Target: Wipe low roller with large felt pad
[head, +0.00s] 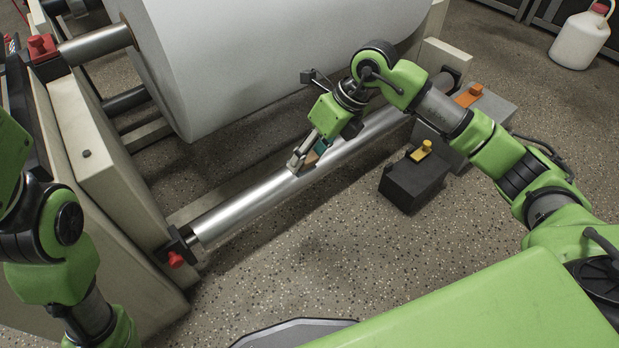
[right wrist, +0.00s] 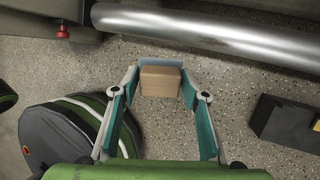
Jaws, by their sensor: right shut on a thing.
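The low roller (head: 240,205) is a shiny metal bar running diagonally below the big paper roll. It also crosses the top of the right wrist view (right wrist: 220,32). My right gripper (head: 302,158) is at about the middle of the roller. Its fingers are shut on the large felt pad, a wooden block (right wrist: 160,83) with a light blue felt face (right wrist: 160,62) turned toward the roller. In the head view only a bit of the wood (head: 312,159) shows. I cannot tell whether the felt touches the roller. My left arm is at the left edge; its gripper is out of view.
A large white paper roll (head: 260,55) hangs above and behind the low roller. A dark block with a yellow top piece (head: 421,151) and a grey box with an orange piece (head: 468,95) stand to the right. A white jug (head: 579,40) is far right. Speckled floor in front is clear.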

